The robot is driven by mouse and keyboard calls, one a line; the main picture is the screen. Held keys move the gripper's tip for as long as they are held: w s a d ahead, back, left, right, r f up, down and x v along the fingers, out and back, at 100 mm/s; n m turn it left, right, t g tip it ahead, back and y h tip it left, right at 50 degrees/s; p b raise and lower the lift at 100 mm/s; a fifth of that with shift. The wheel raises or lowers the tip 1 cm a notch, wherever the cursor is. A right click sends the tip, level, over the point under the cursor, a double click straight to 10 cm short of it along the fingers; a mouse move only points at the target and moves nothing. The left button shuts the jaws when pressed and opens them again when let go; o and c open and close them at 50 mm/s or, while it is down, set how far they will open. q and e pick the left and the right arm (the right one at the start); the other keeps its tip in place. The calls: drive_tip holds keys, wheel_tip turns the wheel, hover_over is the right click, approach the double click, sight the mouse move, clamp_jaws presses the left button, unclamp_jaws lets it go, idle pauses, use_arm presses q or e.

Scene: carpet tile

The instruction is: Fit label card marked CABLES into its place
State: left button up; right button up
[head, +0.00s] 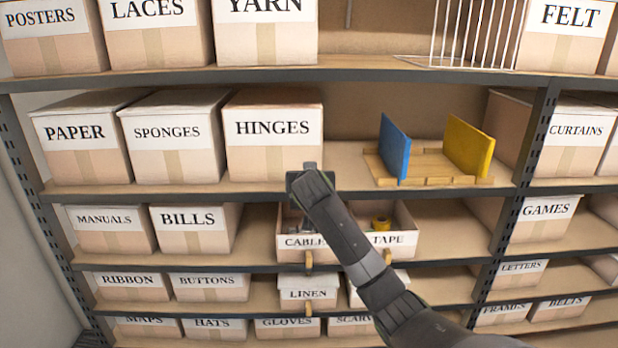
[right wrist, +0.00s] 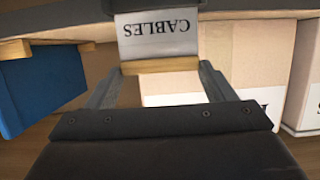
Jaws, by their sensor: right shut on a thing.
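The label card (right wrist: 158,37) marked CABLES shows upside down in the right wrist view, with a wooden strip (right wrist: 160,66) along its near edge. My right gripper (right wrist: 160,72) is shut on this strip, a finger at each end. A dark edge borders the card's far side. In the head view my right gripper (head: 305,182) is in front of the shelf edge below the HINGES box, and hides the held card. My left gripper is not in view.
The HINGES box (head: 273,140) stands behind my gripper. A wooden rack (head: 428,167) with a blue panel (head: 394,149) and a yellow panel (head: 468,146) is to the right. Labelled boxes fill several shelves. Bare shelf shows right of the bin.

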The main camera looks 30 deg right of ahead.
drive_tip(key=shift+f+b, duration=0.5)
drive_tip(key=shift+f, duration=0.75)
idle(0.3)
drive_tip(key=shift+f, duration=0.55)
idle(0.6)
drive_tip(key=o, duration=1.1)
